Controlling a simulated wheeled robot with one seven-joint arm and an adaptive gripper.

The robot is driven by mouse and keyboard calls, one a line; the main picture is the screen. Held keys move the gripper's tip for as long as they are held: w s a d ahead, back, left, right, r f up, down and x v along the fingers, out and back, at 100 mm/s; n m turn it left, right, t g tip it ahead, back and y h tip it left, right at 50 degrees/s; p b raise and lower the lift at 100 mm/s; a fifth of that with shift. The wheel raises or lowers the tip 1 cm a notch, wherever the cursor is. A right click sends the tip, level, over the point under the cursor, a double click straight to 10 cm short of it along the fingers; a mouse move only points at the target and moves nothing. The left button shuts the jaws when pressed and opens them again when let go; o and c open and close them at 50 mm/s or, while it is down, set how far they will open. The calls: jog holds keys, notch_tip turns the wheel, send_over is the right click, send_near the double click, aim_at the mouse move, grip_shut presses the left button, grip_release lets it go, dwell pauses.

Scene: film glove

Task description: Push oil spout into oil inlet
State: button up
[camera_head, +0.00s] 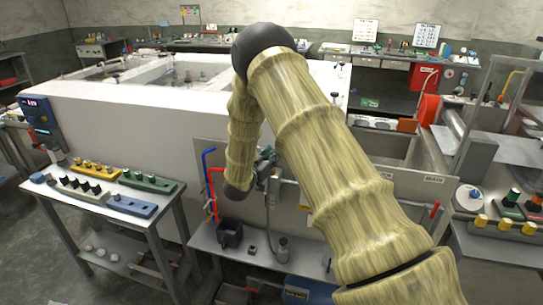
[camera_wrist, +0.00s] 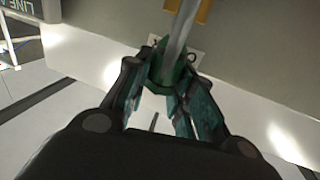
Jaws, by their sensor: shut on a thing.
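My gripper (camera_wrist: 165,80) shows in the wrist view with its two dark teal fingers closed around a green piece. A pale grey rod or tube (camera_wrist: 184,32) rises from between the fingertips to the top edge; it is likely the oil spout. In the head view my gripper (camera_head: 264,165) is small, in front of the grey upright panel, and my arm hides part of it. A grey hose-like part (camera_head: 283,247) stands on the low shelf below it. I cannot tell which part is the oil inlet.
Red and blue pipes (camera_head: 212,185) run down the panel just left of my gripper. A dark box (camera_head: 230,232) sits on the low shelf. A side table (camera_head: 108,195) with colored blocks stands at left. A large white machine (camera_head: 120,115) fills the back.

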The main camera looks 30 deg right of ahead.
jog(key=shift+f+b, duration=0.4)
jog(key=shift+f, duration=0.2)
jog(key=o, duration=1)
jog(key=shift+a, duration=0.1)
jog(key=v, duration=1.2)
jog(key=shift+f, duration=0.15)
